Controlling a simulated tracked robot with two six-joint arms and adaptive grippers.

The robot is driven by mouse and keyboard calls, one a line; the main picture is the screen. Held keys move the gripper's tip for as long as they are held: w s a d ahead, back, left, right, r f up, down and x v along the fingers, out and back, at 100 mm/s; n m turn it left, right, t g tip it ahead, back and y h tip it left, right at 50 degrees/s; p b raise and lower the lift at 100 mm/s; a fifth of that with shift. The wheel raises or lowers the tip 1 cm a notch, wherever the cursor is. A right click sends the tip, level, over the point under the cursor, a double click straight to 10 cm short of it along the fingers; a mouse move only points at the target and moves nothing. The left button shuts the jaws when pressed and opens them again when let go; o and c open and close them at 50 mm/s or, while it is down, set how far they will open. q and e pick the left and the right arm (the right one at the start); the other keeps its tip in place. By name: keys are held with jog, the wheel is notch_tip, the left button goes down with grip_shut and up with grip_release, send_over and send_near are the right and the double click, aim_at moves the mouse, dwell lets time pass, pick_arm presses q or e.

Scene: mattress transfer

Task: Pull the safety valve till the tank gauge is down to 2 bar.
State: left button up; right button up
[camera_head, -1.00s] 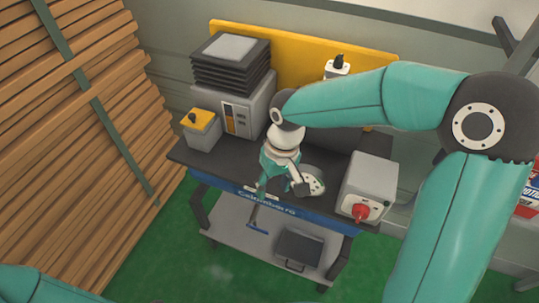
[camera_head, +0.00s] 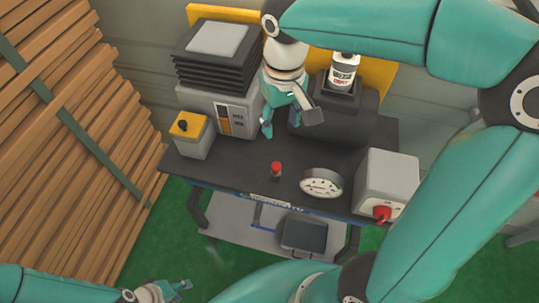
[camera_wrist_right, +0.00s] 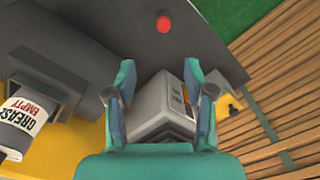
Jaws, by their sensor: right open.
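The safety valve (camera_head: 276,170), a small red-topped knob, stands on the dark bench top. It also shows at the top of the right wrist view (camera_wrist_right: 164,24). The round white gauge (camera_head: 321,184) is to its right; its reading is too small to tell. My right gripper (camera_head: 290,122) is open and empty, behind the valve and apart from it. Its two spread fingers frame a grey box in the wrist view (camera_wrist_right: 161,85). My left gripper (camera_head: 172,289) is low at the left, away from the bench; its jaw opening is unclear.
A grey machine with black bellows (camera_head: 214,52) and a yellow-topped box (camera_head: 190,133) stand at the left. A grease bottle (camera_head: 342,72) stands at the back. A grey box with a red switch (camera_head: 387,182) is at the right. Wooden slats (camera_head: 60,150) line the left side.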

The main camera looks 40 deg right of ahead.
aim_at(276, 165)
jog(key=f, duration=1.5)
jog(key=shift+a+f, duration=0.35)
jog(key=shift+f, duration=0.05)
jog(key=shift+w, duration=0.1)
grip_shut()
